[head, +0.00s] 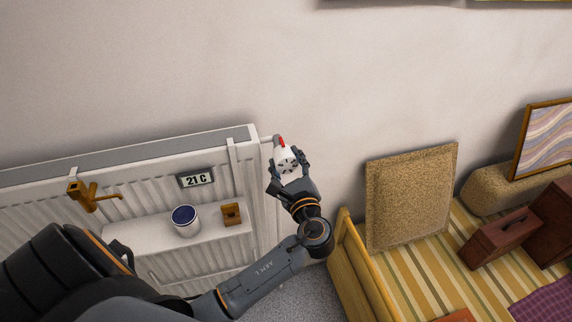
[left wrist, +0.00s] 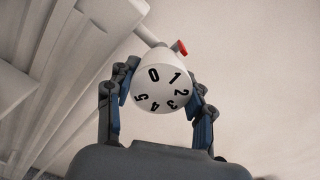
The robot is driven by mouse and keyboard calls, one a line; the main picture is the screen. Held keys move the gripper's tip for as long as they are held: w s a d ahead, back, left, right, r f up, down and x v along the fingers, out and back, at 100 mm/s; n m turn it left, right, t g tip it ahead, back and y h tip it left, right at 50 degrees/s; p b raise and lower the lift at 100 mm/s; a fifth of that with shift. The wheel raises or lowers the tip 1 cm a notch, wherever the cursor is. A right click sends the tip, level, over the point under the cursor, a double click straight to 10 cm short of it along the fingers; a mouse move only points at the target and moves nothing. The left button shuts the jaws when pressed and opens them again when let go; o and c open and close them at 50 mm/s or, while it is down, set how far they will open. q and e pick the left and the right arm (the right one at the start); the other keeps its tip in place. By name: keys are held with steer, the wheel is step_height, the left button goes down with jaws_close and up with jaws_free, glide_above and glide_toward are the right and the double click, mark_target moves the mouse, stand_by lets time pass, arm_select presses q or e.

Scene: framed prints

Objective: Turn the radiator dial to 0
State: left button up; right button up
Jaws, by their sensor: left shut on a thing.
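The white radiator dial (head: 286,160) sits at the upper right end of the white radiator (head: 211,205), with a red marker (head: 281,141) behind it. In the left wrist view the dial (left wrist: 163,84) shows its numbered face; the 0 and the 1 are on the side nearest the red marker (left wrist: 180,47), with the 1 closer to it. My left gripper (head: 287,172) is shut on the dial, one finger on each side; the fingers also show in the left wrist view (left wrist: 160,100). My right gripper is in neither view.
A display reading 21 C (head: 196,179) hangs on the radiator. A shelf (head: 150,226) holds a blue-topped pot (head: 185,220) and a small wooden block (head: 231,214). A cork-like board (head: 410,197) and brown cases (head: 499,238) stand to the right.

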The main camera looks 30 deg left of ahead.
arm_select(q)
steer(key=n+b, duration=0.1)
steer(key=n, duration=0.1)
steer(key=shift+f+n, duration=0.1)
steer(key=shift+n, duration=0.3)
steer(key=shift+n+b, duration=1)
steer(key=shift+n, duration=0.2)
steer(key=shift+r+n, duration=0.2)
steer(key=shift+n, duration=0.1)
steer(key=o, duration=1.2)
steer(key=v, duration=1.2)
